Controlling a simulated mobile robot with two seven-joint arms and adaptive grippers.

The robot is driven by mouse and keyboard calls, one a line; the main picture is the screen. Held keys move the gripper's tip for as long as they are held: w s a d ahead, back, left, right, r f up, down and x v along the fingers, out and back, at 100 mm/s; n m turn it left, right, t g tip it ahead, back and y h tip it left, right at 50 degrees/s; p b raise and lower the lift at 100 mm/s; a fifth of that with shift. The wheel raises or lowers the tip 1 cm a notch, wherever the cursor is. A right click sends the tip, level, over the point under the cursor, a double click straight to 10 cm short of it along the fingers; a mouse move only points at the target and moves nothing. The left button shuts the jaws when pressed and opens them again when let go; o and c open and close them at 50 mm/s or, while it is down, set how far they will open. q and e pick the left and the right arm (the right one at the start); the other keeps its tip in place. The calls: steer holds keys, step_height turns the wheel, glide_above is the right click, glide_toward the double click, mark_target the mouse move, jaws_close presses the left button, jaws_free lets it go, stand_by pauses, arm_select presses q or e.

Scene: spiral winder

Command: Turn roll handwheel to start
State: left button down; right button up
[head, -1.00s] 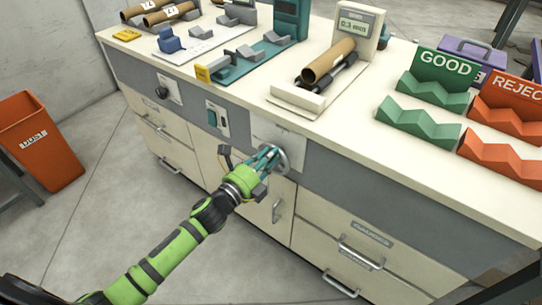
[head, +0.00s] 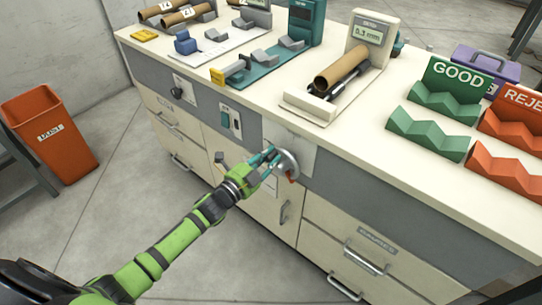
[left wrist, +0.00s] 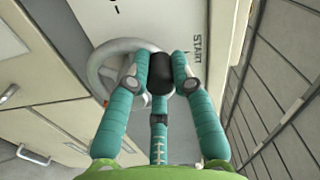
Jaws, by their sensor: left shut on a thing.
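The roll handwheel (head: 287,161) is a grey metal wheel on a pale plate on the cabinet front, with a small red spot low on its rim. In the left wrist view its rim (left wrist: 98,73) curves behind my fingers. My left gripper (head: 268,157) is at the wheel's left side. In the left wrist view its teal fingers (left wrist: 160,80) are closed around a black knob (left wrist: 160,72) at the wheel. A START label (left wrist: 204,50) is printed on the plate, right of the knob. My right gripper is not in view.
On the worktop above, a brown tube (head: 341,70) lies on a stand with a display (head: 368,36). Green GOOD (head: 434,128) and orange REJECT (head: 508,165) racks stand at right. A switch (head: 230,121) is left of the wheel. An orange bin (head: 50,132) stands on the floor.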

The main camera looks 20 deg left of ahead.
arm_select(q)
steer(key=n, duration=0.1)
steer(key=f+n, duration=0.1)
steer(key=n, duration=0.1)
steer(key=shift+a+f, duration=0.15)
steer(key=shift+a, duration=0.25)
step_height(320, 180, down, 7)
steer(key=d+n+b, duration=0.3)
steer(key=n+b, duration=0.1)
steer(key=n, duration=2.1)
steer(key=shift+s, duration=0.35)
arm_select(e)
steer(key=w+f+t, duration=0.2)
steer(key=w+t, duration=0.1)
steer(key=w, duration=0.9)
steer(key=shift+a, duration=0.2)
arm_select(q)
steer(key=shift+n, duration=0.3)
